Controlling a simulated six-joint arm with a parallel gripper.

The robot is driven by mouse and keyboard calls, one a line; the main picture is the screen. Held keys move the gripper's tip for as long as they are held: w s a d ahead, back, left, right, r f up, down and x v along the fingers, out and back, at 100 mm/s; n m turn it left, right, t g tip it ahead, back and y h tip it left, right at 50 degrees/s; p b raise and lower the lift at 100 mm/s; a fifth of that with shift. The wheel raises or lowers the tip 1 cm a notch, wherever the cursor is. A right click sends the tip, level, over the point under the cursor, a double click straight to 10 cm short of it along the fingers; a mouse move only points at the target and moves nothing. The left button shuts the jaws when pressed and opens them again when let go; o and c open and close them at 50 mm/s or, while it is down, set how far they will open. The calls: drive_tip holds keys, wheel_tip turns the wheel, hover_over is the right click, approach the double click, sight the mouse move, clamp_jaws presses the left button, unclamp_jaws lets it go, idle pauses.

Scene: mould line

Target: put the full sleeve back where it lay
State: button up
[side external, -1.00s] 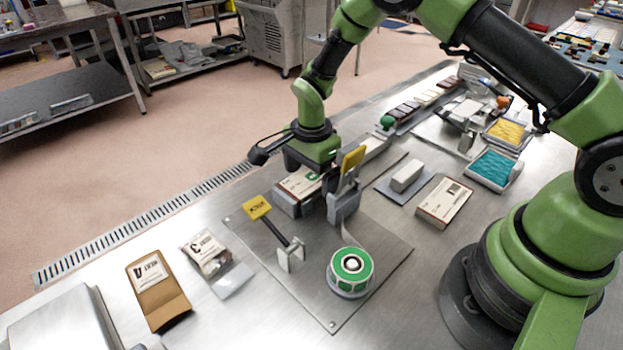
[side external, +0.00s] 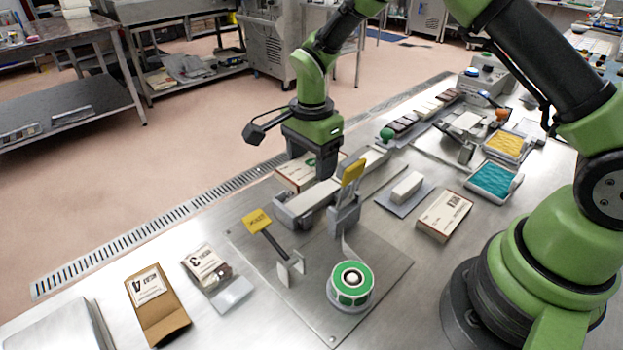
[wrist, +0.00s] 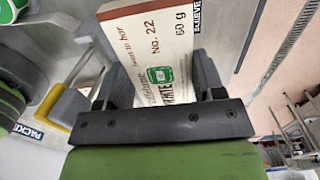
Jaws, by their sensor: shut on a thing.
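My gripper (side external: 316,168) is shut on a cream and dark-red printed sleeve (side external: 293,173). The wrist view shows the sleeve (wrist: 145,40) between the two fingers (wrist: 163,82), with "No. 22", "60 g" and a green seal on its face. In the side view the sleeve is lifted just behind and above the grey open cradle (side external: 292,217), apart from it as far as I can tell. The cradle looks empty. The sleeve's far end is partly hidden by my gripper. A second cream sleeve (side external: 444,214) lies flat on the steel table at the right.
A yellow-tagged post (side external: 347,195) and a yellow-flagged lever (side external: 262,225) stand close to the cradle. A green label roll (side external: 351,284) is in front. A white block (side external: 407,186) sits on a grey pad. Pouches (side external: 207,265) and a brown packet (side external: 155,305) lie front left.

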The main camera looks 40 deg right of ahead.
wheel_tip(320, 180, up, 7)
drive_tip(key=shift+r, duration=1.05)
drive_tip(key=s+d, duration=0.4)
drive_tip(key=d, duration=0.5)
hover_over(409, 184)
drive_tip(key=shift+f, duration=7.05)
drive_tip(key=shift+f, duration=0.25)
drive_tip(key=o, duration=1)
